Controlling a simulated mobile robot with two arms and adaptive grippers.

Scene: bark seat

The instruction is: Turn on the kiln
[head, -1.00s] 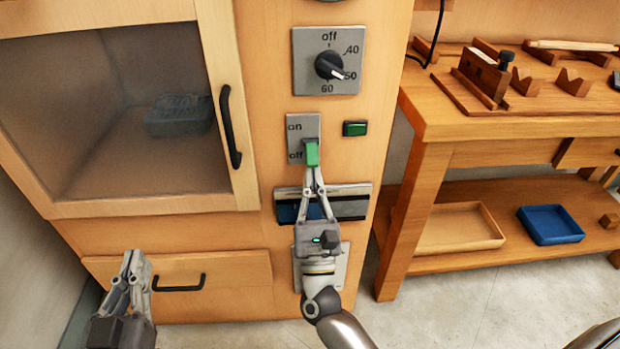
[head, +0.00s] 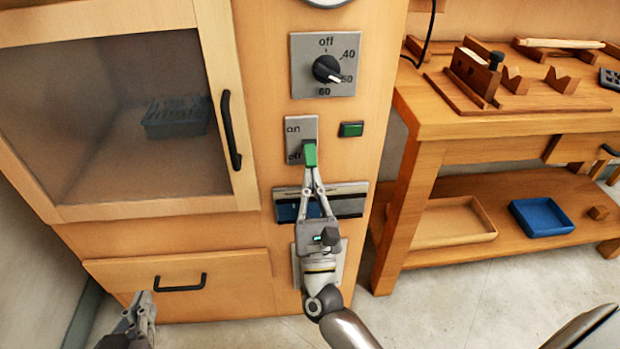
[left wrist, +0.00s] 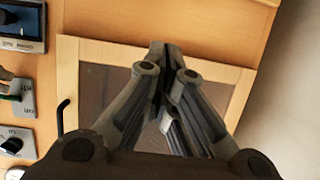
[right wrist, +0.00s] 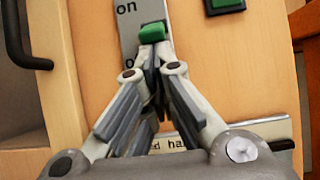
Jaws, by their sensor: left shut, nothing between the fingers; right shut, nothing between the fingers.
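The kiln is a wooden cabinet with a closed glass door (head: 130,110). Its dial (head: 327,69) points near 50. Below the dial, a grey switch plate (head: 294,135) marked on and off carries a green lever (head: 310,154), which sits at the off end. My right gripper (head: 311,175) is shut, with its fingertips right at the lower side of the lever. In the right wrist view the fingertips (right wrist: 152,50) appear to touch the lever (right wrist: 152,32) from below. My left gripper (head: 143,302) is shut and empty, low before the drawer, away from the switch.
A green rectangular indicator or button (head: 351,129) is right of the switch. The door handle (head: 230,130) and drawer handle (head: 180,283) stick out. A wooden workbench (head: 480,125) stands to the right, with a blue tray (head: 541,217) on its lower shelf.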

